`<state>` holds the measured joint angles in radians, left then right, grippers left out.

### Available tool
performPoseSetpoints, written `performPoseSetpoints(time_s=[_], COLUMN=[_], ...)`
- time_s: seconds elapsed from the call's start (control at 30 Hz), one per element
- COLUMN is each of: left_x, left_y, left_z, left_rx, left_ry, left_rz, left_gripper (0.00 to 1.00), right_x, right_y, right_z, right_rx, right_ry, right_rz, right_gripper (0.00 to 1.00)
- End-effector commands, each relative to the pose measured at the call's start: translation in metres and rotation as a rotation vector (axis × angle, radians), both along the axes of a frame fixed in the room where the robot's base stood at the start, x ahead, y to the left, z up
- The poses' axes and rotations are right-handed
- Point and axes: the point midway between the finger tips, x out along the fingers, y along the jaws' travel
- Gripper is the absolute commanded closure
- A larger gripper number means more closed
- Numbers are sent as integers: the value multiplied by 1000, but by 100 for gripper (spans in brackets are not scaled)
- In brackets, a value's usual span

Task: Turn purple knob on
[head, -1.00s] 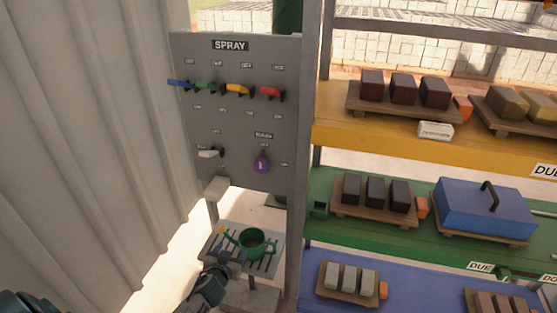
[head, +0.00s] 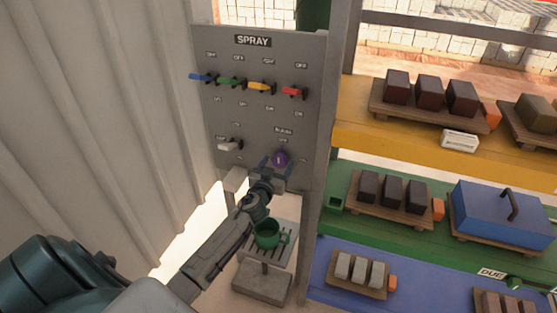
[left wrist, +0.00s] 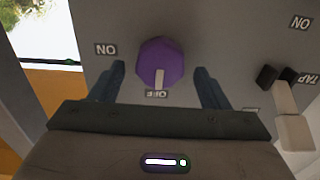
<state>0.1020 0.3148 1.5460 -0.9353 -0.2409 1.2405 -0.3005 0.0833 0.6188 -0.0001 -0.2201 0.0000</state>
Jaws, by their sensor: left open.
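The purple knob (head: 281,159) sits low on the right of the grey SPRAY panel (head: 240,112). In the left wrist view the purple knob (left wrist: 161,62) lies between the fingertips, and its pale pointer mark faces the OFF label (left wrist: 157,94). An ON label (left wrist: 106,49) is to its left in that view. My left gripper (head: 273,165) is open just in front of the knob, its fingers (left wrist: 161,82) on either side, with gaps between them and the knob. My right gripper is not in view.
Blue, green, yellow and red levers (head: 261,88) line the panel above. A white tap lever (head: 229,145) is left of the knob. A green mug (head: 267,234) stands on a slotted tray below. Shelves with blocks stand at the right, a corrugated wall at the left.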

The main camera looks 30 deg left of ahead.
Motion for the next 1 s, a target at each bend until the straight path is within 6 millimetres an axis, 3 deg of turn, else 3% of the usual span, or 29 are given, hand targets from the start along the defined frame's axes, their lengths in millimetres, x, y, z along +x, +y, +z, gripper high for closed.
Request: performPoseSetpoints(time_s=[0.2, 0.47, 0.7, 1.0], left_x=[15, 16, 16, 16], left_y=[3, 4, 4, 3], left_z=[0, -1, -1, -1], left_rx=[0, 0, 0, 28], left_ry=[1, 1, 1, 8], left_rz=[0, 0, 0, -1], left_gripper=[30, 30, 74, 74], right_x=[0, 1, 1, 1], right_y=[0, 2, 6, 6], right_z=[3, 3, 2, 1], right_rx=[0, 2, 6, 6], right_ry=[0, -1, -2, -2], right_rz=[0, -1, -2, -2], right_gripper=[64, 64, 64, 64])
